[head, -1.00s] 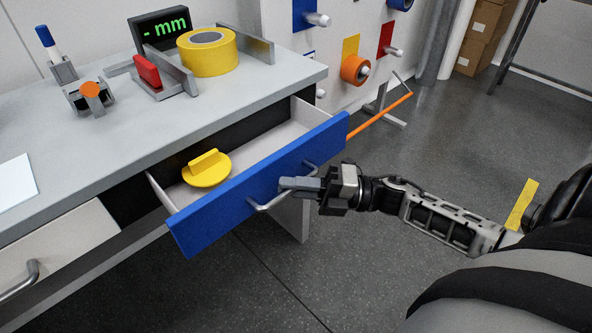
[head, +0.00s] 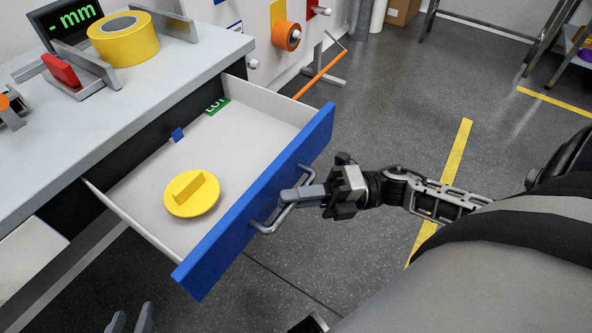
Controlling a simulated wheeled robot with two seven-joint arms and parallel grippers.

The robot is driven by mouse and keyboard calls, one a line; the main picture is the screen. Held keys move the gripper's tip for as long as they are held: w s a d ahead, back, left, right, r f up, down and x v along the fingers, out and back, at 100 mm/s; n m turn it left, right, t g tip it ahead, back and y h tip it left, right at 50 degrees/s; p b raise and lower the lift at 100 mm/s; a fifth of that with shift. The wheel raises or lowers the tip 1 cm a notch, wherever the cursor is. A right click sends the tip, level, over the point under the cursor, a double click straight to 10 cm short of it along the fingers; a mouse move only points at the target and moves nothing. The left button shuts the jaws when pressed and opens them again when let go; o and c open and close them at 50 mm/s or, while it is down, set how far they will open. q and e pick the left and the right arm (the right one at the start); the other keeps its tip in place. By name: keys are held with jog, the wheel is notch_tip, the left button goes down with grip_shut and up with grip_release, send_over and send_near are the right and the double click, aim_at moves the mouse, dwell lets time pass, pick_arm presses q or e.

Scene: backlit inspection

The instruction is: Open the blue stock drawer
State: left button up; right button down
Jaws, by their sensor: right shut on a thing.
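The blue stock drawer (head: 262,208) stands well out of the bench, its pale interior in view. Its grey bar handle (head: 266,224) is on the blue front. My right gripper (head: 298,194) is shut on this handle, and its fingers hide part of the bar. A round yellow piece with a raised grip (head: 192,193) lies in the drawer. A small blue piece (head: 177,135) and a green label (head: 216,106) show towards the drawer's back. My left gripper (head: 130,319) shows only its two fingertips at the bottom edge, apart, with nothing visible between them.
The bench top (head: 205,50) carries a yellow tape roll (head: 124,38), a gauge display (head: 68,16) and a red block (head: 60,70). An orange rod on a stand (head: 320,72) is beyond the drawer's far corner. Open floor lies right of the drawer, with yellow tape lines.

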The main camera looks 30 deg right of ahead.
jog(key=shift+d, duration=0.1)
jog(key=c, duration=1.5)
grip_release()
jog(key=shift+o, duration=0.2)
